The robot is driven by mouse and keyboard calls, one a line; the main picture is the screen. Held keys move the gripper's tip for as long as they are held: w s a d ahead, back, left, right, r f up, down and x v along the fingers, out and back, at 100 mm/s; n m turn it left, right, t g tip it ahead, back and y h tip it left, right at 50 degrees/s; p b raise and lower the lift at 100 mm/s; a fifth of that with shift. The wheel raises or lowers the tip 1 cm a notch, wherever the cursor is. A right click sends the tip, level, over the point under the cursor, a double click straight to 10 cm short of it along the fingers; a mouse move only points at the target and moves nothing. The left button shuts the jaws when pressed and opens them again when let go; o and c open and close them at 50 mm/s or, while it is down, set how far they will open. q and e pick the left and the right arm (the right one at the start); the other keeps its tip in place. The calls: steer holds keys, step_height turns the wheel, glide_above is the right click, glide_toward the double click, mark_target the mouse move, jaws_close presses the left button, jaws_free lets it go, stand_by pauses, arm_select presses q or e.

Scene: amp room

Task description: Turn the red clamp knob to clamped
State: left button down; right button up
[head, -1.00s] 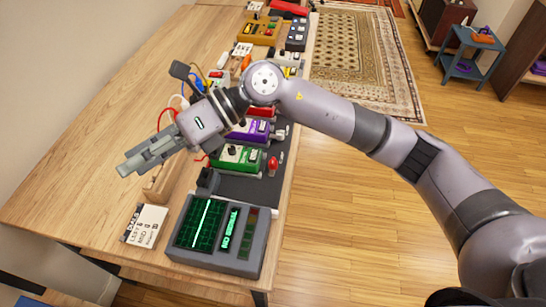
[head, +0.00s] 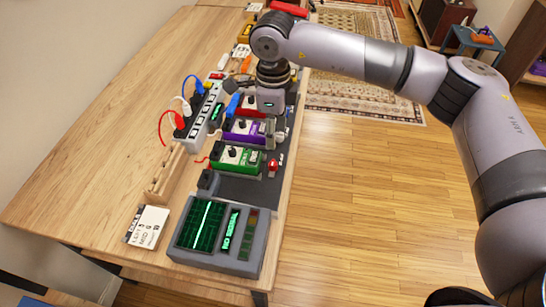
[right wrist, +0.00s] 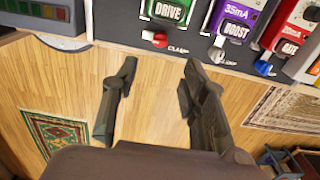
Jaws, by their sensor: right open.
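The red clamp knob (head: 272,166) sits on the dark mat beside the green DRIVE pedal (head: 238,157), at the table's right edge. In the right wrist view the red knob (right wrist: 158,39) lies just beyond the fingertips, beside a partly hidden "CLAMP" label. My right gripper (head: 274,112) points down near the red and purple pedals, farther up the table than the knob. In the right wrist view its fingers (right wrist: 160,70) are spread and empty, apart from the knob. My left gripper is not in view.
A white knob (right wrist: 217,54) and a blue knob (right wrist: 263,68) sit beside the purple and red pedals. A power strip (head: 205,112) with cables stands left. A screen unit (head: 255,250) is at the near end.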

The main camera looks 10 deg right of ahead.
mark_target(273, 162)
step_height(273, 162, down, 11)
steer(key=shift+f+p, duration=0.1)
steer(key=shift+p, duration=0.7)
steer(key=shift+c, duration=0.2)
jaws_close()
